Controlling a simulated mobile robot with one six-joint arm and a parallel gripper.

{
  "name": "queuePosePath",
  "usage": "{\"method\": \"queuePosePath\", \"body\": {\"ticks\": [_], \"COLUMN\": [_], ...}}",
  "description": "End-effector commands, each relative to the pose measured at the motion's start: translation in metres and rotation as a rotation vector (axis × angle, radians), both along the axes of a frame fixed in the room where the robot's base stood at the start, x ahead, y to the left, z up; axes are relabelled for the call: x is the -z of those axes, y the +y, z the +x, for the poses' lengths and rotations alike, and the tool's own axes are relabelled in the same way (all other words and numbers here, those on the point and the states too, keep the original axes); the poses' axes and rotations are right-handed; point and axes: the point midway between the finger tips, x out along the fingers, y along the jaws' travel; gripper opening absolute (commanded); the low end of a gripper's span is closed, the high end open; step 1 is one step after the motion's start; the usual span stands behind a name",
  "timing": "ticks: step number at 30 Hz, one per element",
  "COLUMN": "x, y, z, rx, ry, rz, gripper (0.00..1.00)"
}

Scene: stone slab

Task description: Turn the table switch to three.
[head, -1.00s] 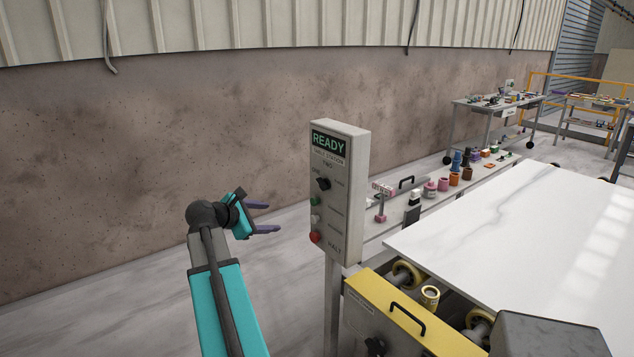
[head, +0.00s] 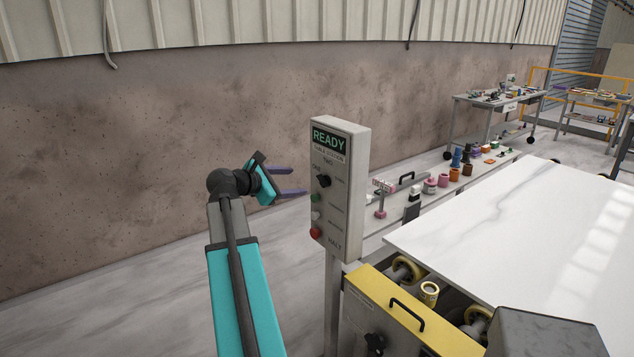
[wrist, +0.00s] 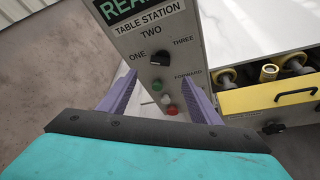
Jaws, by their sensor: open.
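The table switch is a black rotary knob (head: 323,182) on the grey control box (head: 352,200), which stands on a post. In the wrist view the knob (wrist: 160,58) has ONE printed at its left, TWO above and THREE at its upper right. I cannot tell exactly which label it points to. My gripper (head: 298,180), teal with two purple fingers, is open and empty. It is left of the box face at about the knob's height, apart from it. In the wrist view the knob lies ahead, just beyond the fingertips (wrist: 160,79).
Below the knob are green, white and red buttons (head: 315,232); the box's screen (head: 328,139) reads READY. A yellow-fronted unit (head: 405,320) with a black handle and rollers stands right of the post, beside a large white slab (head: 520,225). The floor left of the box is clear.

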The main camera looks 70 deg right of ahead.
Motion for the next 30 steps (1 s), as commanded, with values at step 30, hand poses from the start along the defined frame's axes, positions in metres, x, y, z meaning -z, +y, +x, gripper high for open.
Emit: {"method": "queuePosePath", "body": {"ticks": [30], "x": [0.041], "y": [-0.111], "z": [-0.043], "rx": [0.001], "ry": [0.0], "rz": [0.001], "gripper": [0.58]}}
